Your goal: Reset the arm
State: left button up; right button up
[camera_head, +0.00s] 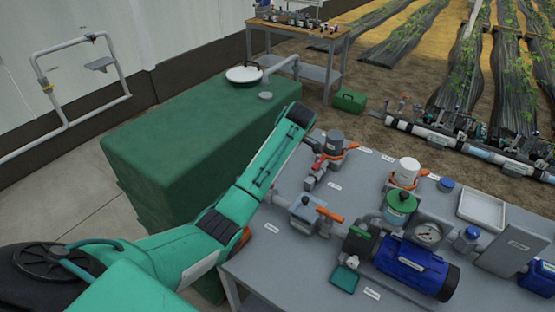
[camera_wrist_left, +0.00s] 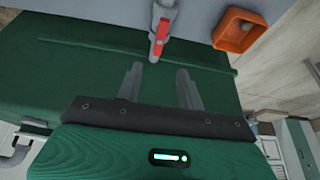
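My left arm (camera_head: 245,195) crosses the head view from the lower left and reaches up over the side of the green tank, beside the grey skid table. Its gripper fingers do not show clearly there. In the left wrist view my left gripper (camera_wrist_left: 159,86) is open, its two grey fingers apart with nothing between them. A red-handled valve (camera_wrist_left: 161,32) lies just beyond the fingertips, and I see no contact. My right gripper is in neither view.
The green tank (camera_head: 150,150) stands left of the skid table (camera_head: 285,262). The table carries a blue pump (camera_head: 410,262), a gauge (camera_head: 427,234), a white-capped filter (camera_head: 406,172), orange-handled valves and a white tray (camera_head: 482,208). A workbench (camera_head: 300,38) stands behind.

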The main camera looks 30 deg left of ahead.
pick_arm(q)
jog(key=shift+d+r, duration=0.1)
jog(key=shift+r, duration=0.2)
